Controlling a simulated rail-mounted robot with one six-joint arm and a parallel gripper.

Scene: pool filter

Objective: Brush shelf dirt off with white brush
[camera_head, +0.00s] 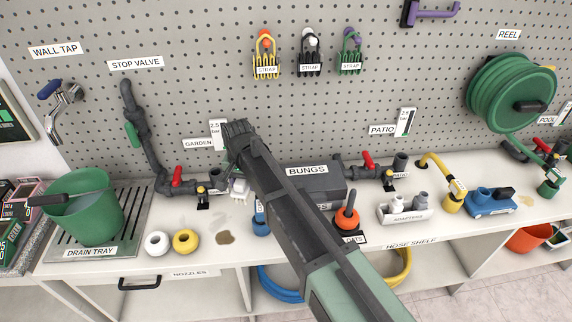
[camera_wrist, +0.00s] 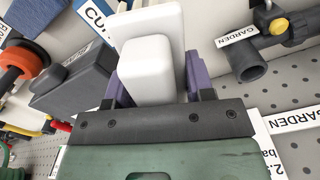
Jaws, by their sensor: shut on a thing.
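The white brush shows in the wrist view as a pale block (camera_wrist: 146,72) with a wider white part behind it. My gripper (camera_wrist: 152,80) has its purple fingers closed on both sides of this block. In the head view the white brush (camera_head: 240,187) is partly hidden by my arm, near the back of the shelf. The brown dirt patch (camera_head: 225,238) lies on the white hose shelf (camera_head: 290,256), closer to the front edge and apart from the brush.
A green bucket (camera_head: 80,208) stands on the drain tray. Grey pipework with a red valve (camera_head: 177,175) and the dark bungs box (camera_head: 325,180) stand behind.

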